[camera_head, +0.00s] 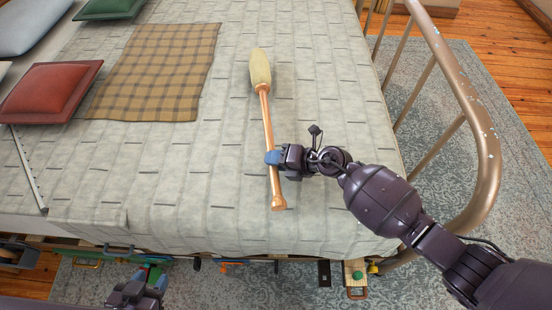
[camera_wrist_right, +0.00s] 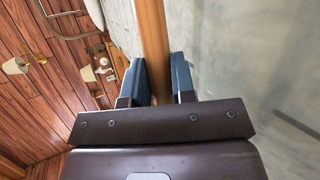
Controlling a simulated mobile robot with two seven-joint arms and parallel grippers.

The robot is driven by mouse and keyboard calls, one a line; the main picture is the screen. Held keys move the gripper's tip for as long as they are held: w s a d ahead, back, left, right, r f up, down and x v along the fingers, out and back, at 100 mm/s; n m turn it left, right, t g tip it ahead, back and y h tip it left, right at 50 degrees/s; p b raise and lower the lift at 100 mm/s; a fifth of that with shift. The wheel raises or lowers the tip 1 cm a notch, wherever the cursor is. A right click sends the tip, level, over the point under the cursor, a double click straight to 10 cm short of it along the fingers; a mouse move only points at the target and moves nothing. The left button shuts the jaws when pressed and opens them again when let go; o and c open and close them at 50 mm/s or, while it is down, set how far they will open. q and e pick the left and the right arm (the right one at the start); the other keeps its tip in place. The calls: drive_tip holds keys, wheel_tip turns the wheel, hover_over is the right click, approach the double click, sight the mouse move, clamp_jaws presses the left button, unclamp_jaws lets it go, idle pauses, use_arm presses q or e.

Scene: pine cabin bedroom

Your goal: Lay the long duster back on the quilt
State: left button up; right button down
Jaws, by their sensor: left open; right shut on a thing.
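The long duster (camera_head: 267,122) has a pale green-beige head and a copper-brown handle. It lies lengthwise over the grey-green quilt (camera_head: 190,165), head toward the far side and knob end toward the front edge. My right gripper (camera_head: 273,158) is shut on the lower part of the handle. In the right wrist view the handle (camera_wrist_right: 153,40) runs between the two blue fingers. I cannot tell whether the duster touches the quilt or is just above it. My left gripper (camera_head: 150,284) is open and empty, low at the front, off the bed.
A brown plaid cloth (camera_head: 160,72), a red cushion (camera_head: 50,92) and a green cushion (camera_head: 108,8) lie to the left. A metal bed rail (camera_head: 482,130) curves along the right. Several small items lie below the bed's front edge. The quilt around the duster is clear.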

drive_tip(key=shift+f, duration=0.65)
drive_tip(key=c, duration=1)
unclamp_jaws()
drive_tip(key=shift+o, duration=0.7)
drive_tip(key=shift+f, duration=0.1)
drive_tip(key=shift+d, duration=0.1)
